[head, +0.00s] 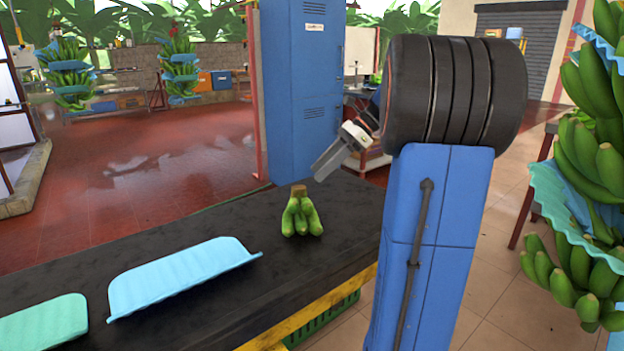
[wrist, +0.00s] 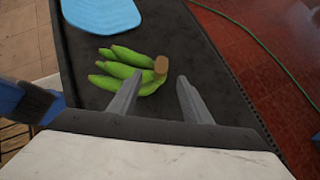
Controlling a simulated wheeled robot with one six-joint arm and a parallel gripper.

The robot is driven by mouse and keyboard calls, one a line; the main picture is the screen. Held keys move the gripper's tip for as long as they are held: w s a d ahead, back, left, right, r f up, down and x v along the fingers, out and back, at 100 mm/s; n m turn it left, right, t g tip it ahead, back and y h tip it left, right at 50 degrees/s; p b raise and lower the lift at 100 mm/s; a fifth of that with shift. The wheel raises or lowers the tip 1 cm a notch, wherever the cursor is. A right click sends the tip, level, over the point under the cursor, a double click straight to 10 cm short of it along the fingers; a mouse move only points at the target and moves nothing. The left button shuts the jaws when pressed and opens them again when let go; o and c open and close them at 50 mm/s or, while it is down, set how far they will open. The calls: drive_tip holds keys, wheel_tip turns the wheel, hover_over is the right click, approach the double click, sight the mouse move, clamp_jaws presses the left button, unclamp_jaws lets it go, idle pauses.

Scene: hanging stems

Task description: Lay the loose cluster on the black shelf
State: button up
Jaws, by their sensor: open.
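The loose cluster of green bananas (head: 301,214) rests on the black shelf (head: 215,305), its cut brown stem end up in the head view. In the wrist view the cluster (wrist: 122,68) lies on the black surface (wrist: 190,50), with its brown stem end (wrist: 161,65) toward the right. My gripper (head: 322,172) is above the shelf, close to the upper right of the cluster. In the wrist view my gripper's two fingers (wrist: 158,90) are spread apart, with nothing held between them. The left finger overlaps part of the cluster in that view; whether they touch I cannot tell.
A light-blue pad (head: 180,275) and a green pad (head: 45,322) lie on the shelf to the left. A blue locker (head: 300,90) stands behind it. Hanging banana stems (head: 590,160) are at the right. A green crate (head: 322,320) sits under the shelf's yellow edge.

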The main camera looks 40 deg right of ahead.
drive_tip(key=v, duration=1.1)
drive_tip(key=shift+d+r, duration=0.15)
drive_tip(key=shift+r, duration=0.05)
drive_tip(key=shift+s, duration=0.1)
